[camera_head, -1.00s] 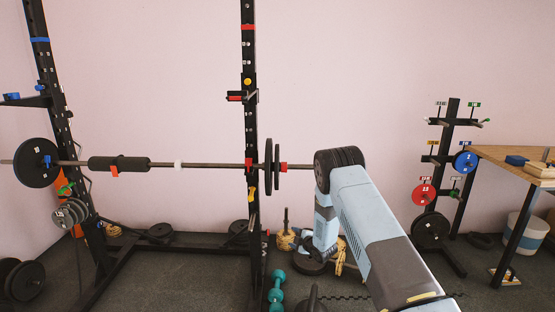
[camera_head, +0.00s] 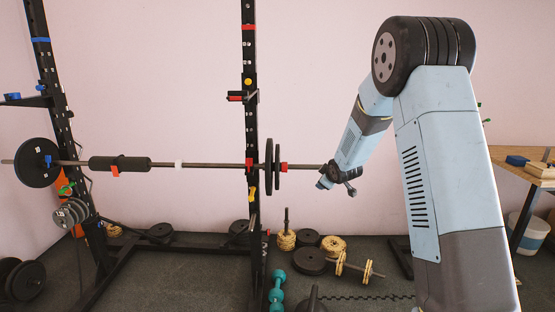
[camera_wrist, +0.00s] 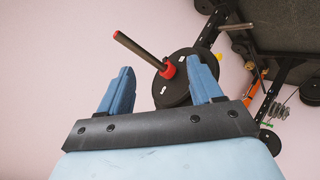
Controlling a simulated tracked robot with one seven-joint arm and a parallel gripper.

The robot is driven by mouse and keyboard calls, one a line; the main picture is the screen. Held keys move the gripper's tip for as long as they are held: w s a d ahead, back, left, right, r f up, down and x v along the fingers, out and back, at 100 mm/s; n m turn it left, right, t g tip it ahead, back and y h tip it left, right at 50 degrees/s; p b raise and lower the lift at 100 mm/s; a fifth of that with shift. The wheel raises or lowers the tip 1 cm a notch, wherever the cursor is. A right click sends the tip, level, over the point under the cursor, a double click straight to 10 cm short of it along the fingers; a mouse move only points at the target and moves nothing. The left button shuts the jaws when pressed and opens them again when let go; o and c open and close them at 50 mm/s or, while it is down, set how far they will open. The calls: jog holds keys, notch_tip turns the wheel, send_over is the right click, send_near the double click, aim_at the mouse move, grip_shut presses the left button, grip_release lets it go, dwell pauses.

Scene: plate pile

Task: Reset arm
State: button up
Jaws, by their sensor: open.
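My gripper (camera_wrist: 161,92) is open and empty in the wrist view, its two blue fingers apart. Beyond the fingers, in the wrist view, the bar end with a red collar (camera_wrist: 168,69) and black plates (camera_wrist: 173,95) show, apart from the fingers as far as I can tell. In the head view my arm is raised and bent at a high elbow, with its forearm reaching down left to the bar's right end. The fingers are hard to make out there. The barbell (camera_head: 213,165) rests level across the rack, with black plates (camera_head: 269,167) near its right end.
The black rack (camera_head: 250,120) stands left of my arm. Loose plates (camera_head: 311,261), a small dumbbell (camera_head: 357,266) and teal dumbbells (camera_head: 277,286) lie on the floor. A wooden table (camera_head: 530,171) is at the right, partly behind my arm. The wall area above the bar is clear.

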jog(key=s+d+r+m+g+h, duration=0.1)
jog(key=s+d+r+m, duration=0.2)
jog(key=s+r, duration=0.65)
jog(key=s+d+r+m+g+h, duration=0.1)
jog(key=s+d+r+m, duration=0.15)
jog(key=s+r, duration=0.75)
jog(key=s+f+m+g, duration=0.2)
jog(key=s+m, duration=0.3)
jog(key=s, duration=2.7)
jog(key=shift+m+g, duration=0.35)
jog(key=shift+g, duration=0.35)
